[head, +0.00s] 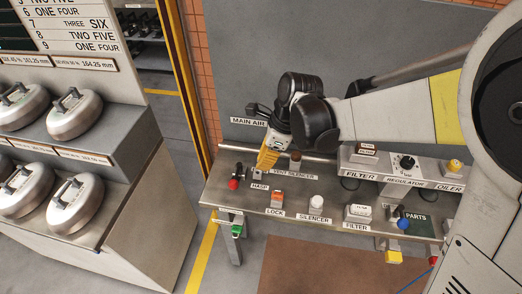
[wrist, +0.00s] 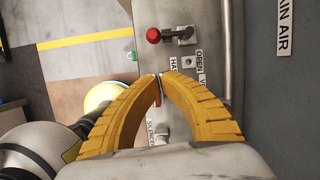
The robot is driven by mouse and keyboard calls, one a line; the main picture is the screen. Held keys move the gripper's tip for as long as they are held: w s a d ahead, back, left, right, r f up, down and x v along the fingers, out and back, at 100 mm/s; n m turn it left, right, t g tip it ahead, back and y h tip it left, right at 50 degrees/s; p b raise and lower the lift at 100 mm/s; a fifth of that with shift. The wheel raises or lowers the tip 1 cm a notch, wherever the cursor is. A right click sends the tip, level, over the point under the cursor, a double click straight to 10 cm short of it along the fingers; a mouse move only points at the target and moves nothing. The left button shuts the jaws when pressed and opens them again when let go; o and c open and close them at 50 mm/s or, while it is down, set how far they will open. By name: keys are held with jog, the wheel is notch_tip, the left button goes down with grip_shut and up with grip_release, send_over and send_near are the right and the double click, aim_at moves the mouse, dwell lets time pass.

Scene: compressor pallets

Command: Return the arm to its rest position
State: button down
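My gripper (head: 267,162) has yellow ribbed fingers and hangs over the back left part of the metal bench (head: 262,200), near the HASP and VENT SILENCER labels. In the wrist view the curved fingers (wrist: 159,80) come together at their tips, with no clear object held between them. My arm reaches in from the right, bent at dark joints, and hides part of the back panel. A valve with a red knob (head: 233,184) is at the bench's left end; it also shows beyond the fingertips in the wrist view (wrist: 154,35).
On the bench are an orange lock (head: 277,198), a white silencer (head: 316,203), a filter block (head: 358,212) and a PARTS tray (head: 420,225). A raised shelf carries a regulator (head: 406,163). A stepped stand (head: 110,175) with round metal units is at left. Floor lies between.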

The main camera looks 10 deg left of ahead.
jog(key=s+d+r+n+t+h, duration=0.1)
jog(key=s+d+r+n+t, duration=0.2)
jog(key=d+n, duration=0.6)
jog(key=s+d+r+n+t+h, duration=0.2)
jog(key=s+d+r+n+t, duration=0.2)
jog(key=s+d+r+n, duration=0.4)
jog(key=s+d+n, duration=0.1)
jog(key=d, duration=0.6)
jog(key=shift+d+r, duration=0.25)
